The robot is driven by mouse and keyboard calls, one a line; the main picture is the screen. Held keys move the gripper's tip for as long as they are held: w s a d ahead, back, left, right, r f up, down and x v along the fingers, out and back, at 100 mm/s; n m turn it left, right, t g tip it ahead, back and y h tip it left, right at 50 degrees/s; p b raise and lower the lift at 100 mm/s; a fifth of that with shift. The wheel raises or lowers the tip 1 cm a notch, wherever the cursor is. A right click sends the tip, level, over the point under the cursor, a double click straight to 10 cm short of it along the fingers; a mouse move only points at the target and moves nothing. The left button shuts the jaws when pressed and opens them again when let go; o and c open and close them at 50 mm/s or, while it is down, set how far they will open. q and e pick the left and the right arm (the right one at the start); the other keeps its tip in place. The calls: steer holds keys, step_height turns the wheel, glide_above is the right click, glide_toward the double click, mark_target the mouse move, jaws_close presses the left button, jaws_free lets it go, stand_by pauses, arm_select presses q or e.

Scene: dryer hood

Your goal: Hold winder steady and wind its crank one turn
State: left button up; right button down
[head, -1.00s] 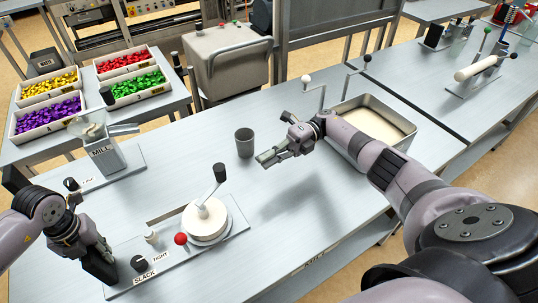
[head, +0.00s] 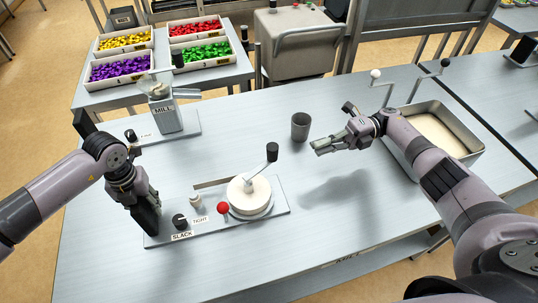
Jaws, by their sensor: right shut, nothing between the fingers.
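The winder (head: 268,208) is a grey plate with a white round drum (head: 248,193) at its right part. A crank arm with a black knob (head: 272,152) rises from the drum toward the back right. A red ball knob (head: 223,207), a small white post and a black dial (head: 180,221) by the SLACK and TIGHT labels sit to the left. My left gripper (head: 150,222) points down at the plate's left end; its fingers overlap, and I cannot tell if it touches. My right gripper (head: 322,149) is shut and empty, above the table, right of the black knob.
A grey cup (head: 300,126) stands close behind my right gripper. A mill (head: 166,112) stands behind my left gripper. A metal tray (head: 470,143) of pale material lies at the right. Candy trays (head: 121,68) are on a separate back table.

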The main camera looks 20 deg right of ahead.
arm_select(q)
steer(key=shift+o, duration=0.4)
steer(key=shift+r, duration=0.2)
step_height(320, 180, up, 12)
steer(key=shift+s+f, duration=0.1)
